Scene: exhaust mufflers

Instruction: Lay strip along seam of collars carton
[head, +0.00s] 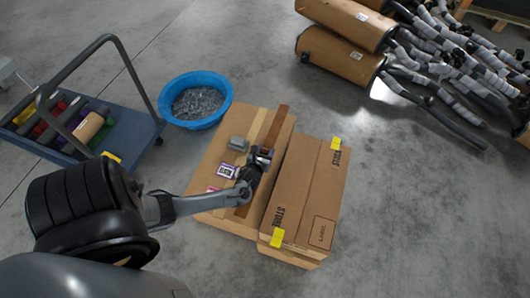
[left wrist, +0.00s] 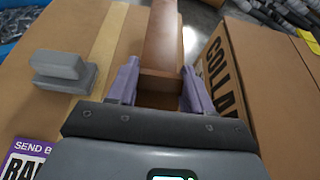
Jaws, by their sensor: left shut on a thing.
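The brown strip (head: 272,127) lies lengthwise over the top of the left carton (head: 215,135), near its right edge. My left gripper (head: 262,158) is over that carton, with its fingers on both sides of the strip; the left wrist view also shows the strip (left wrist: 162,40) running away between the purple-grey fingers (left wrist: 158,85). The collars carton (head: 290,185) stands just to the right, closed, with a seam along its top. Its side shows part of the word "COLLA" in the left wrist view (left wrist: 222,75). Yellow pieces (head: 336,144) sit at both seam ends. My right gripper is not in view.
A grey block (head: 238,143) and a purple-edged label (head: 228,171) lie on the left carton. A blue tub (head: 226,99) of metal parts and a blue cart (head: 140,138) stand left. Brown cylinders and wrapped pipes (head: 440,65) lie at the back right. Floor right of the cartons is clear.

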